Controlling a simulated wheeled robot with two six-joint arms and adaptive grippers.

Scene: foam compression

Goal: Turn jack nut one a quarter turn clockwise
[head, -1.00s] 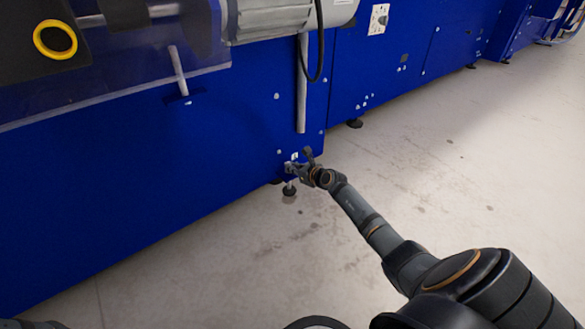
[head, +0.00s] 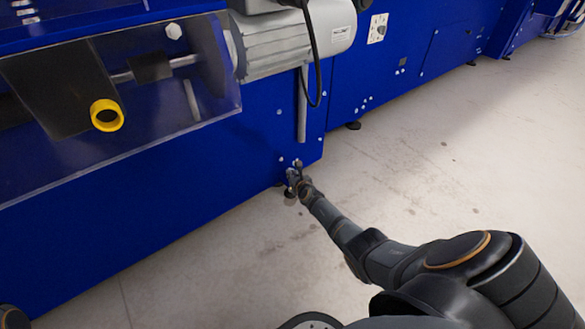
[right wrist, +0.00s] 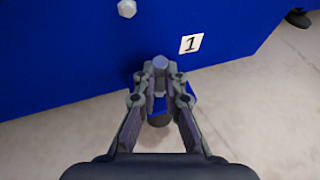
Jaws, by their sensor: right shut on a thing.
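Jack nut one (right wrist: 160,66) is a small grey piece at the lower edge of the blue machine, left of a white label marked 1 (right wrist: 190,43). My right gripper (right wrist: 160,72) is shut on it, with a fingertip on each side. In the head view the same gripper (head: 295,176) is low at the machine's corner and hides the nut. A dark levelling foot (right wrist: 159,120) shows between the fingers in the right wrist view, partly covered. My left gripper is not in view.
The blue machine (head: 150,235) fills the left and back. A bolt head (right wrist: 127,9) sticks out of its panel above the gripper. A grey motor (head: 290,45), hanging black cable and yellow ring (head: 107,115) are higher up. The pale floor (head: 430,170) at right is clear.

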